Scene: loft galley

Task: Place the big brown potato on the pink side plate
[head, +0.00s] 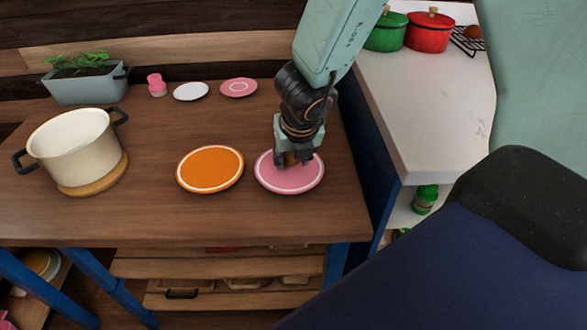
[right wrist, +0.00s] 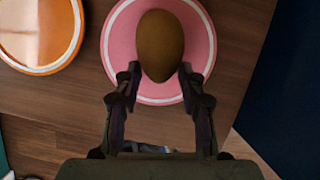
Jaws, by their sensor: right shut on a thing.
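The big brown potato (right wrist: 160,45) is between the two fingers of my right gripper (right wrist: 158,74) in the right wrist view. That gripper (head: 295,161) is shut on it. The pink side plate (head: 290,182) with a white ring lies on the wooden table, and it also shows in the right wrist view (right wrist: 122,38). The potato is over the plate, low down; I cannot tell whether it touches. In the head view my gripper hides most of the potato (head: 291,158). My left gripper is not in view.
An orange plate (head: 210,169) lies just left of the pink one. A cream pot (head: 75,146) stands at the left on a round wooden board (head: 95,187). Small white (head: 191,91) and pink (head: 239,87) saucers lie behind. A white counter (head: 425,110) adjoins at the right.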

